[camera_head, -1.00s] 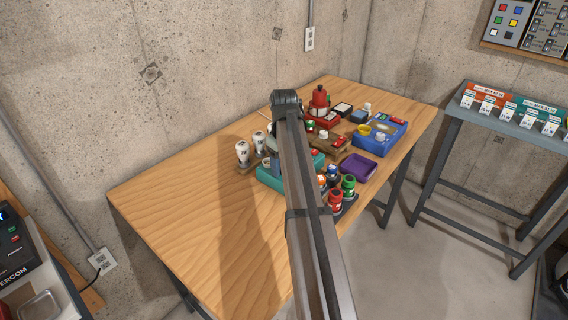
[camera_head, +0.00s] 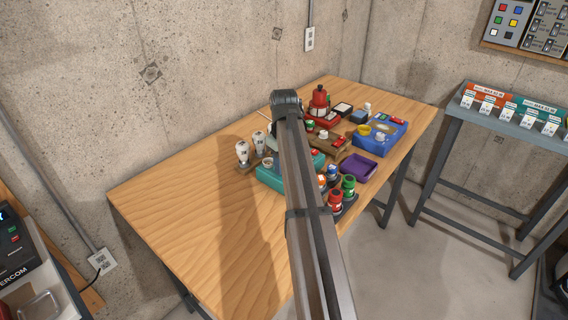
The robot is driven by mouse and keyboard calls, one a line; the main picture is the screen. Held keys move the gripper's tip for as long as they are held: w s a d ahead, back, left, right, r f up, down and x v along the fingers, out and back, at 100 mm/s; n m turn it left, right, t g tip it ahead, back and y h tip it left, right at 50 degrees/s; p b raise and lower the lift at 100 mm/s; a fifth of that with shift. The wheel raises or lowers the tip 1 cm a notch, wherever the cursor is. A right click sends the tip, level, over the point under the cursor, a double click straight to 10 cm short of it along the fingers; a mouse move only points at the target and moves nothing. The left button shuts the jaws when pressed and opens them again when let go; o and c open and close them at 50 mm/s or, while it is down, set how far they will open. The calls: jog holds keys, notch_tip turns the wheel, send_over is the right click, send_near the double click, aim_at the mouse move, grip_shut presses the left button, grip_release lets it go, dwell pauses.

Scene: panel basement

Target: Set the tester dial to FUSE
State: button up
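My arm reaches over the wooden table, its grey wrist joint at the far end. A small grey part of my gripper (camera_head: 272,144) shows left of the wrist, above the teal box (camera_head: 270,178). The fingertips are hidden, so I cannot see whether they are open or touch anything. The teal box has a pale round knob (camera_head: 267,162) on its left part; its middle is hidden by my arm. A blue box (camera_head: 386,146) with a yellow ring and a white knob stands farther right. No FUSE label is readable, and I cannot tell which box is the tester.
White bulbs (camera_head: 242,153) stand left of the teal box. Red and green jars (camera_head: 348,184), a purple tray (camera_head: 358,168) and a red pot-shaped thing (camera_head: 319,100) crowd the right side. The left of the wooden table (camera_head: 190,205) is clear.

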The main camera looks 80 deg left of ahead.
jog(key=m, duration=0.4)
jog(key=shift+m, duration=2.2)
jog(key=o, duration=1)
jog(key=shift+o, duration=0.2)
notch_tip(320, 180, up, 14)
